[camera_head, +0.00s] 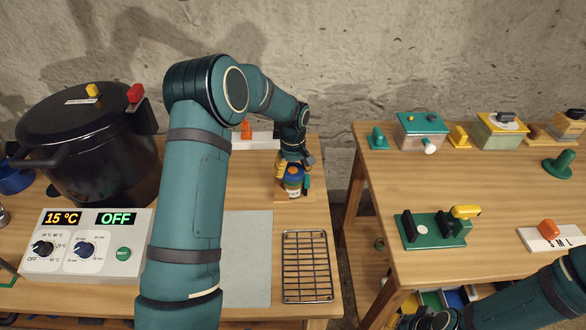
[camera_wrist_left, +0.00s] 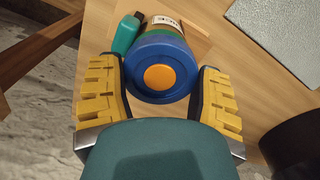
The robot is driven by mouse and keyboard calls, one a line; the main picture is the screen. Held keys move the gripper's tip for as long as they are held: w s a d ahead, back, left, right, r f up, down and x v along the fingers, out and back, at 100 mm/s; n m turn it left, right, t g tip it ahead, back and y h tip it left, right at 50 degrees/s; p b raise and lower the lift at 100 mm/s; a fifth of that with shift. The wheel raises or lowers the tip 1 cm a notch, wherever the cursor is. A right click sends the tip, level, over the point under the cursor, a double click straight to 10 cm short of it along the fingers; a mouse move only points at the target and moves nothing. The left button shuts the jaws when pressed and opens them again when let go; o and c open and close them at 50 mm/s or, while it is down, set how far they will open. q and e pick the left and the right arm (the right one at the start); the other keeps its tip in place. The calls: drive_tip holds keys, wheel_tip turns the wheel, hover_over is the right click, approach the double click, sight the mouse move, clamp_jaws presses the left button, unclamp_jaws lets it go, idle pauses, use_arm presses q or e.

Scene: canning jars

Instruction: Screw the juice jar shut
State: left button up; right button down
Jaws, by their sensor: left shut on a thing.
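The juice jar (camera_head: 293,183) stands upright on a small wooden base at the right end of the left table. Its blue lid (camera_wrist_left: 180,78) with an orange centre is on top of it; the label (camera_wrist_left: 167,20) shows partly in the left wrist view. My left gripper (camera_head: 293,162) is above the jar, its yellow fingers (camera_wrist_left: 160,88) on either side of the lid, shut on it. How far the lid is turned cannot be seen. My right gripper (camera_head: 430,319) is only partly in view at the bottom edge; its fingers do not show clearly.
A black pot (camera_head: 85,130) and a control panel (camera_head: 85,243) reading 15 °C and OFF stand on the left. A wire rack (camera_head: 307,266) and grey mat (camera_head: 248,250) lie before the jar. A teal piece (camera_wrist_left: 126,34) is beside the jar. A gap separates the right table (camera_head: 470,190).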

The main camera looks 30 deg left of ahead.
use_arm(q)
drive_tip(key=m, duration=0.4)
drive_tip(key=m+p, duration=0.1)
drive_tip(key=m, duration=0.3)
drive_tip(key=shift+m, duration=0.4)
drive_tip(key=shift+a+m, duration=0.1)
drive_tip(key=shift+m, duration=0.4)
drive_tip(key=m, duration=0.3)
drive_tip(key=shift+m+p, duration=0.3)
drive_tip(key=shift+p, duration=0.05)
